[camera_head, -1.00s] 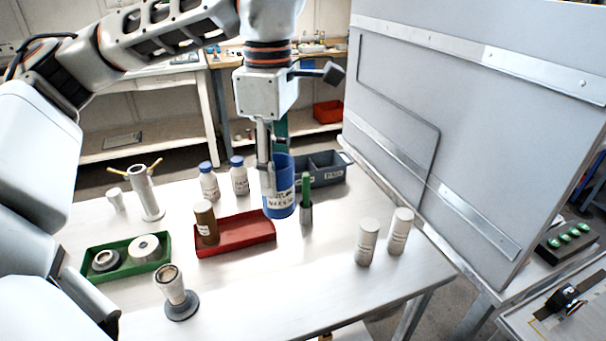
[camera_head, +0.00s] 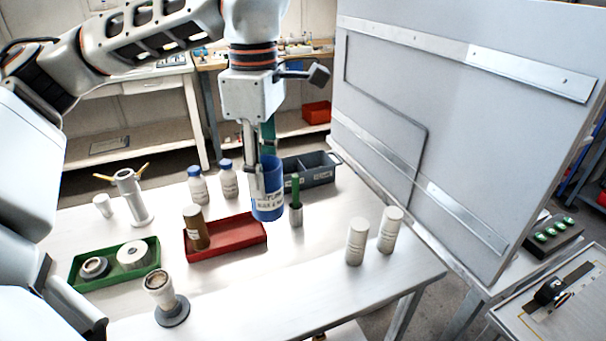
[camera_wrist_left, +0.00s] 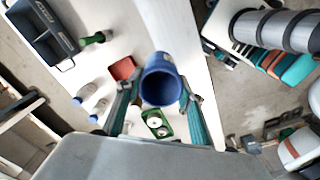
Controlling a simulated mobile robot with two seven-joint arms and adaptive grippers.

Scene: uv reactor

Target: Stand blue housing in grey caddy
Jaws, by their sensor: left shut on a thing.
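The blue housing (camera_head: 270,200) is an upright blue cylinder with a white label. My left gripper (camera_head: 262,182) is shut on its wall and holds it above the table, in front of the grey caddy. The wrist view shows the housing (camera_wrist_left: 160,82) from above, its open top between the fingers of my left gripper (camera_wrist_left: 158,100). The grey caddy (camera_head: 322,178) stands at the back of the table, with labelled compartments; its left part is partly hidden behind the gripper and housing. It also shows at the upper left in the wrist view (camera_wrist_left: 68,62). My right gripper is not in view.
A green-topped tool stands in a small grey holder (camera_head: 296,214) right beside the housing. A red tray (camera_head: 245,240) with a brown bottle, two blue-capped bottles (camera_head: 229,184) and two white cylinders (camera_head: 357,242) are nearby. A large grey panel (camera_head: 440,130) rises at the right.

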